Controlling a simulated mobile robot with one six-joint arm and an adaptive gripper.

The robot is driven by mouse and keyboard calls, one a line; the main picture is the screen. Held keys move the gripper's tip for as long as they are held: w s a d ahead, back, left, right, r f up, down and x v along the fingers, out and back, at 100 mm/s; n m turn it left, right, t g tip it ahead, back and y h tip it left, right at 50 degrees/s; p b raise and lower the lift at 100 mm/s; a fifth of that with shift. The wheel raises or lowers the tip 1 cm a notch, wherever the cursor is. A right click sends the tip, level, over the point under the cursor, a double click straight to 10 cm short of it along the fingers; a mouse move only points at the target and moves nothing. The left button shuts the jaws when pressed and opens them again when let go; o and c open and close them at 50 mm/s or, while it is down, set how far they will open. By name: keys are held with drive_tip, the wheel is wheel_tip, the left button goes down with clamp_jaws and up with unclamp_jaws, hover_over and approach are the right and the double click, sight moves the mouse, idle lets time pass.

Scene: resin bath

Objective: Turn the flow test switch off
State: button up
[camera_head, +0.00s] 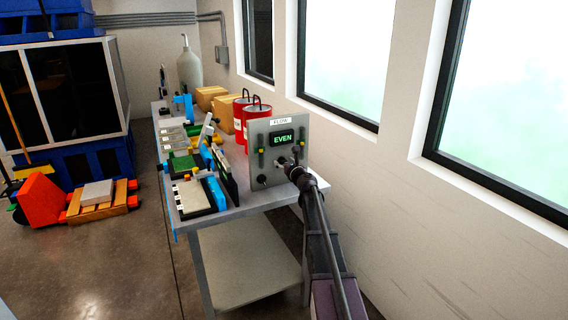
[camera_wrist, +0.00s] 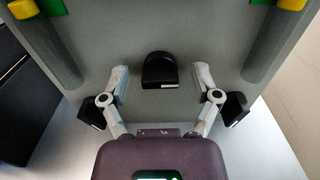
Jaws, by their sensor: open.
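The grey flow panel (camera_head: 262,134) stands upright at the near end of the bench, with a FLOW label and a green display (camera_head: 283,138) reading EVEN. In the wrist view, a black rounded switch or knob (camera_wrist: 160,68) sits on the panel face, centred between my fingers. No label on it is readable, and I cannot tell its on or off position. My gripper (camera_wrist: 160,82) is open, with one finger on each side of the black piece, apart from it. In the head view my gripper (camera_head: 294,168) is at the panel's lower right, partly hiding its controls.
A black knob (camera_head: 262,180) is low on the panel's left. Two red cans (camera_head: 257,118) stand behind it. Trays and blue-edged frames (camera_head: 196,196) cover the bench's left side. The windowed wall (camera_head: 400,185) runs close along the right. Open floor lies left of the bench.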

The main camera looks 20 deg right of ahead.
drive_tip(key=shift+c, duration=0.2)
clamp_jaws()
drive_tip(key=shift+n, duration=0.4)
drive_tip(key=n, duration=0.8)
drive_tip(key=shift+a+n, duration=0.15)
drive_tip(key=shift+n, duration=0.25)
drive_tip(key=n, duration=0.4)
drive_tip(key=shift+f, duration=0.1)
drive_tip(key=shift+f+n, duration=0.1)
drive_tip(key=shift+n, duration=2.1)
